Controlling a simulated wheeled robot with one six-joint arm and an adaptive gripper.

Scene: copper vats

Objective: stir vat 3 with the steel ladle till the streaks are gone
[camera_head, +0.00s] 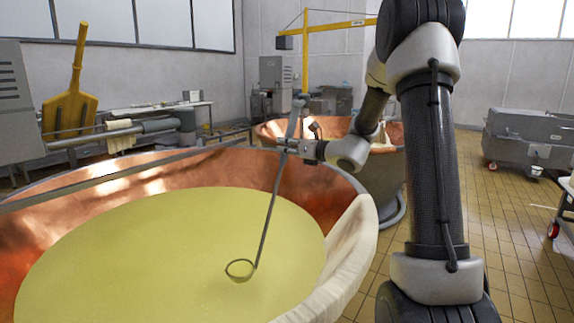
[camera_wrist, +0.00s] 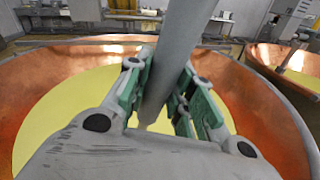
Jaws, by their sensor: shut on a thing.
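A large copper vat (camera_head: 318,187) fills the left and front of the head view, with smooth, even yellow liquid (camera_head: 150,255) in it; I see no streaks. No number shows on the vat, so I cannot tell if it is vat 3. My gripper (camera_head: 288,147) is above the vat's far right side, shut on the long handle of the steel ladle (camera_head: 267,220). The ladle hangs tilted, its round bowl (camera_head: 240,269) at the liquid's surface. In the wrist view the green-padded fingers (camera_wrist: 158,95) close around the grey handle (camera_wrist: 168,60), with the copper wall (camera_wrist: 260,110) beyond.
A pale cloth (camera_head: 350,250) drapes over the vat's right rim. A second copper vat (camera_head: 392,160) stands behind, partly hidden by my arm. A yellow paddle (camera_head: 70,105) stands at the back left. A grey machine (camera_head: 530,140) stands at the right; the tiled floor (camera_head: 505,230) before it is clear.

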